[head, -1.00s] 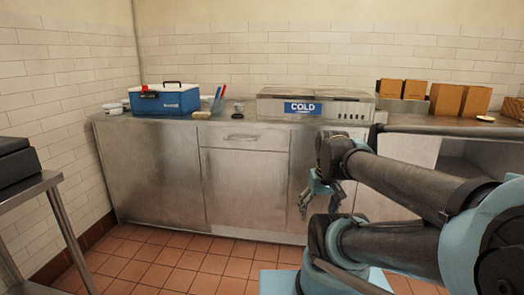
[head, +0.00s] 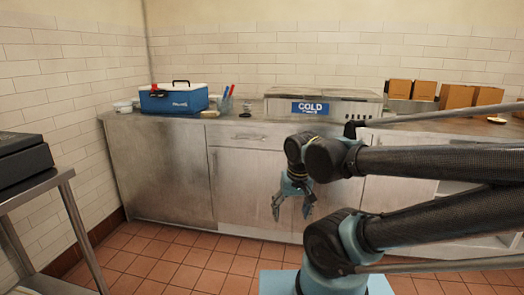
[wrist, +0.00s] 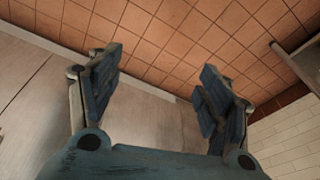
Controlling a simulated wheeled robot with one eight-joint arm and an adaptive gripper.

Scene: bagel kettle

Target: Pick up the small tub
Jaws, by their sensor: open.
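Small white tubs (head: 122,106) stand at the left end of the steel counter, beside the blue cooler; they are small in the head view, and I cannot tell for sure which is the small tub. My gripper (head: 292,212) hangs in front of the counter's doors, below the top, with its fingers apart and nothing between them. It is well to the right of the tubs and lower than them. In the wrist view my gripper (wrist: 160,92) shows both fingers spread over floor tiles and cabinet front; no tub shows there.
On the counter (head: 180,125) stand the blue cooler (head: 172,98), a clear container with red and blue handles (head: 226,103), a steel unit marked COLD (head: 322,103) and brown boxes (head: 458,96). A steel stand with a dark appliance (head: 22,160) is at left. Floor tiles (head: 165,255) lie open between.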

